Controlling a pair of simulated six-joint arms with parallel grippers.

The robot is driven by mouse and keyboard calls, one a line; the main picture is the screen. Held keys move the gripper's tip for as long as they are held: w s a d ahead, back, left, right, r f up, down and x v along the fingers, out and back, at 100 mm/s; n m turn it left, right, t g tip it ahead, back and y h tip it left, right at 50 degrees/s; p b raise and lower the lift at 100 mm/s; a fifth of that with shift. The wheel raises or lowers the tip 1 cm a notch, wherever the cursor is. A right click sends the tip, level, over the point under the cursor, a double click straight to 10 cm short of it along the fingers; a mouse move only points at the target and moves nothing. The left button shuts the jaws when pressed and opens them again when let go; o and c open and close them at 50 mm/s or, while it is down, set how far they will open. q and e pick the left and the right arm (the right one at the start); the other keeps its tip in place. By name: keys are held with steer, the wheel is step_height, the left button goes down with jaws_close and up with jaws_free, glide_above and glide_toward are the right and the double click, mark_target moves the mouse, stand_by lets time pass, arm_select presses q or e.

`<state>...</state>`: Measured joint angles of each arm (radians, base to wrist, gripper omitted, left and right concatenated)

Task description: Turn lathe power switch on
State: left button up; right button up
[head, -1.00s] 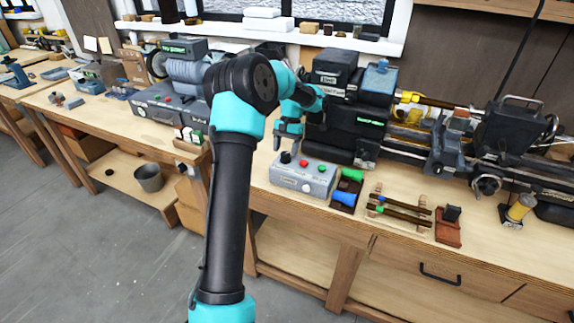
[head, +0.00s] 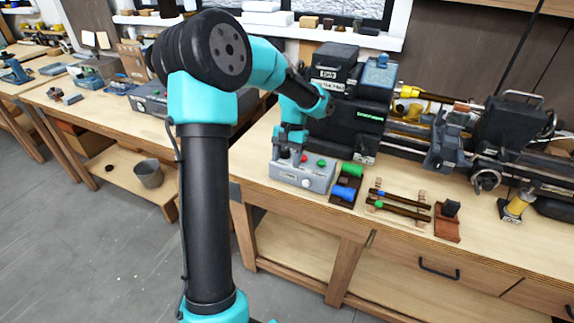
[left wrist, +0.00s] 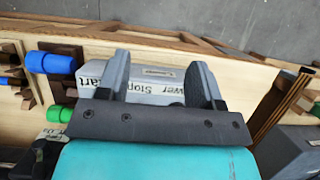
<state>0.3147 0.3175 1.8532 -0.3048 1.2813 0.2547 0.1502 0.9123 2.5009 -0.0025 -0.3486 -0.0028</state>
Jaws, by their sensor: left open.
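A grey control box (head: 312,181) stands on the bench in front of the lathe (head: 352,122). A red button and a green button (head: 321,162) show on its top. The black knob at its left end is mostly hidden by my gripper. My left gripper (head: 288,155) points down over the left part of the box, its fingers apart with nothing seen held. In the left wrist view the open fingers (left wrist: 160,65) span the box (left wrist: 150,88), whose label partly reads "wer", "Stop" and "Start". I cannot tell whether a finger touches the knob. My right gripper is not in view.
Blue and green handled tools (head: 347,193) lie in a holder just right of the box. A wooden rack with dark rods (head: 400,205) and a reddish block stand (head: 447,222) are further right. The bench's front edge is close before the box.

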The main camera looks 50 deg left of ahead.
arm_select(q)
steer(key=s+d, duration=0.2)
steer(key=d, duration=0.1)
steer(key=shift+s+r, duration=0.2)
steer(key=shift+s, duration=0.1)
steer(key=w+d+f+m+t+h, duration=0.1)
steer(key=d+f, duration=0.2)
steer(key=f, duration=0.3)
steer(key=w+d+f, duration=0.2)
steer(key=d+f, duration=0.2)
steer(key=f, duration=0.1)
steer(key=s+d+f+t, duration=0.1)
steer(key=s+d+f, duration=0.2)
steer(key=d+f, duration=0.2)
steer(key=s+d+f+m+t, duration=0.1)
steer(key=s+d+f, duration=0.1)
steer(key=d+f, duration=0.4)
steer(key=s+d+f+t+h, duration=0.1)
steer(key=d+f, duration=0.4)
steer(key=f, duration=0.6)
steer(key=s+t, duration=0.1)
steer(key=s, duration=0.1)
steer(key=shift+s+d+f, duration=0.2)
steer(key=shift+s+d, duration=0.1)
steer(key=shift+d, duration=0.1)
steer(key=shift+c, duration=0.3)
